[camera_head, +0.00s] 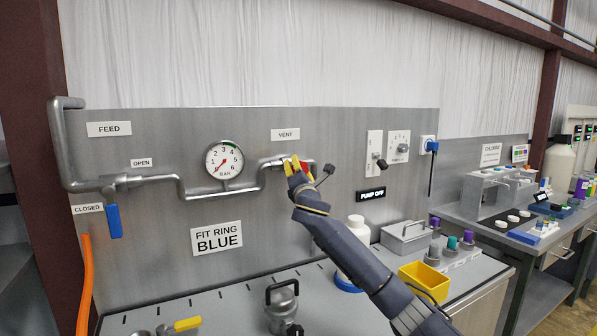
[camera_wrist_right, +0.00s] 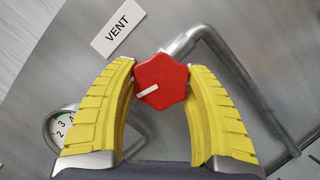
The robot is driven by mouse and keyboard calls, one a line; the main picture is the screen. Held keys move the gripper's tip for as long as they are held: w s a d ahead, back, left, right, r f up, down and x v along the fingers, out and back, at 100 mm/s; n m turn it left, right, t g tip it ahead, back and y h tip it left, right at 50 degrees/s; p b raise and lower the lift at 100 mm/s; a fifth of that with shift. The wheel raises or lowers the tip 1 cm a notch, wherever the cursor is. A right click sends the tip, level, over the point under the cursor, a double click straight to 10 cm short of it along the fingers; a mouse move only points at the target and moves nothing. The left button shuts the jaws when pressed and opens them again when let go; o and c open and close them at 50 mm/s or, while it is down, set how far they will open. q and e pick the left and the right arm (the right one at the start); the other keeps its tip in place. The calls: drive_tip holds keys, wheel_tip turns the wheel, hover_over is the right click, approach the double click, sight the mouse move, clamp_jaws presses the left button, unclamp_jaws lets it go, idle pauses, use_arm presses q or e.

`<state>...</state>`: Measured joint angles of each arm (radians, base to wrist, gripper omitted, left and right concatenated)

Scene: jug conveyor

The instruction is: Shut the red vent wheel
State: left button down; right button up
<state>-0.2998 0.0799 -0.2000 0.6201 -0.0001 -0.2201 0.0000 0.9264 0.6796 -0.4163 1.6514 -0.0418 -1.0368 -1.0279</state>
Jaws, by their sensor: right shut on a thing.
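The red vent wheel (camera_wrist_right: 162,81) is a small lobed knob with a white mark, which points to the lower left in the right wrist view. In the head view only a bit of its red (camera_head: 305,168) shows, on the pipe below the VENT label (camera_head: 285,134). My right gripper (camera_wrist_right: 162,88) has its yellow fingers on either side of the wheel and is shut on it. In the head view my right gripper (camera_head: 297,166) hides most of the wheel. My left gripper is not in view.
A blue feed handle (camera_head: 114,221) hangs at the left.

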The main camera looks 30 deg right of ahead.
drive_tip(key=m+g, duration=0.1)
drive_tip(key=m, duration=0.3)
drive_tip(key=m+g, duration=0.2)
drive_tip(key=m, duration=0.2)
drive_tip(key=shift+a, duration=0.15)
drive_tip(key=m+g, duration=0.1)
drive_tip(key=m, duration=0.2)
drive_tip(key=shift+y, duration=0.3)
drive_tip(key=shift+r+m+g+y, duration=0.1)
drive_tip(key=shift+m+g+y, duration=0.4)
drive_tip(key=shift+m, duration=1)
drive_tip(key=o, duration=1.3)
drive_tip(key=shift+r, duration=0.1)
drive_tip(key=shift+c, duration=0.2)
drive_tip(key=v, duration=1.2)
drive_tip(key=shift+r, duration=0.1)
